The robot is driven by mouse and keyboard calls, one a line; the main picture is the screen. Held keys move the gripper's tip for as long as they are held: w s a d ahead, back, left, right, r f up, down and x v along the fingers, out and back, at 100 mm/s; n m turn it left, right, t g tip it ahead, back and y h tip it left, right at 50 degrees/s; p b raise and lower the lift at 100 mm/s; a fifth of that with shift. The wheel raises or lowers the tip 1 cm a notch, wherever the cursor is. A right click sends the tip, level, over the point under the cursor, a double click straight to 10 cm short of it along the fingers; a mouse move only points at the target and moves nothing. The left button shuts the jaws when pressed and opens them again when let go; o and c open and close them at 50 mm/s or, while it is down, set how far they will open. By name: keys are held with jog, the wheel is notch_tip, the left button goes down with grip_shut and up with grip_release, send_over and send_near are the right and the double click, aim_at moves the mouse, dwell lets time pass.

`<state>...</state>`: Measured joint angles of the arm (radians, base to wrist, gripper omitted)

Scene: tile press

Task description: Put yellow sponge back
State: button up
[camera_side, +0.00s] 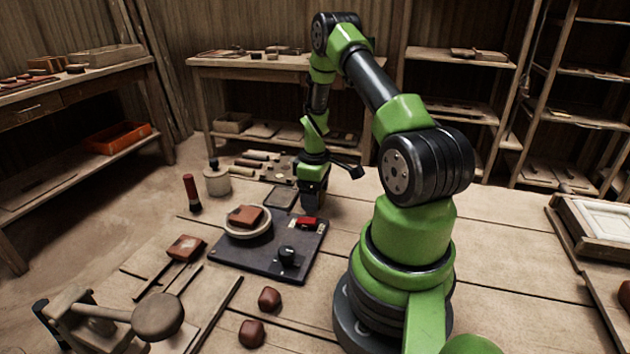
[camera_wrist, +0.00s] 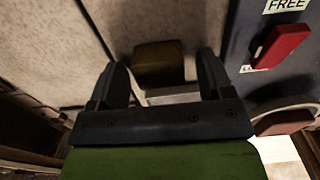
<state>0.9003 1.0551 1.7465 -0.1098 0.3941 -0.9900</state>
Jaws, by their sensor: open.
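The yellow sponge (camera_wrist: 158,64), a dark, shaded yellow block, lies on the table surface in the wrist view. My gripper (camera_wrist: 160,70) is open, with one finger on each side of the sponge in that view. I see a gap on both sides and no clear contact. How far the fingertips are above the sponge I cannot tell. In the side view my gripper (camera_side: 312,204) points down at the far right corner of the dark press board (camera_side: 232,262). The sponge cannot be made out there and seems hidden by the gripper.
A red lever (camera_wrist: 280,45) stands on the board, close right of my gripper. A round dish (camera_side: 248,236) with a clay tile (camera_side: 245,216) and a black knob (camera_side: 288,256) are on the board. A shallow tray (camera_side: 279,198) lies left of my gripper.

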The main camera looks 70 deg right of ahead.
notch_tip(320, 180, up, 12)
jog(key=f, duration=0.1)
jog(key=w+a+r+m+t, duration=0.15)
jog(key=w+a+r, duration=0.25)
jog(key=a+r, duration=0.5)
jog(key=s+a+r+m+t+y, duration=0.1)
jog(key=s+a+r+t, duration=0.1)
jog(key=s+a+r, duration=0.3)
jog(key=s+a+r+m+t+y, duration=0.1)
jog(key=s+a+r+t, duration=0.2)
jog(key=a, duration=1.1)
notch_tip(320, 180, up, 2)
jog(key=shift+s+a+r+t, duration=0.2)
jog(key=shift+s+t, duration=0.15)
jog(key=shift+s, duration=0.6)
jog(key=shift+m, duration=0.25)
